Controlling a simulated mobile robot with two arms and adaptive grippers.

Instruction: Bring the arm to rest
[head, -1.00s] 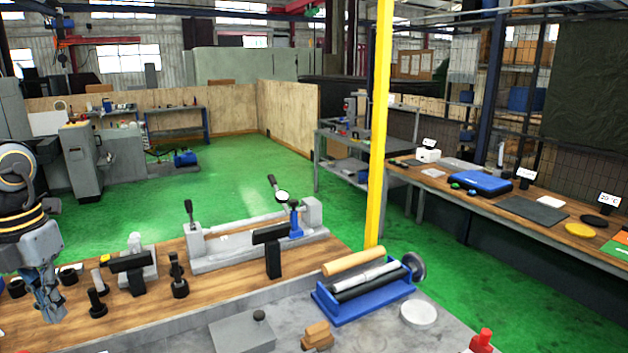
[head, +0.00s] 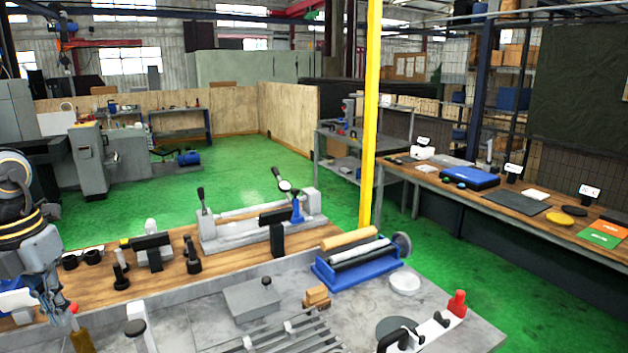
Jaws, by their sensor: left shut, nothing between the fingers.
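My left gripper (head: 55,312) shows at the lower left edge, at the end of my left arm, which comes in from the left. It points down over the left end of the bench, and its fingers are shut and empty. The wooden bench top (head: 110,292) lies behind and beside it. A brown-handled tool with a red part (head: 80,338) shows just below and right of the fingertips; whether they touch I cannot tell. My right gripper is not in view.
A grey surface plate (head: 195,318) carries a blue cradle with rollers (head: 362,262), a grey block (head: 252,300) and a red-capped item (head: 457,304). Black stands (head: 152,250) and a bench-centre fixture (head: 260,228) stand behind. A yellow post (head: 369,120) rises beyond. Green floor is clear.

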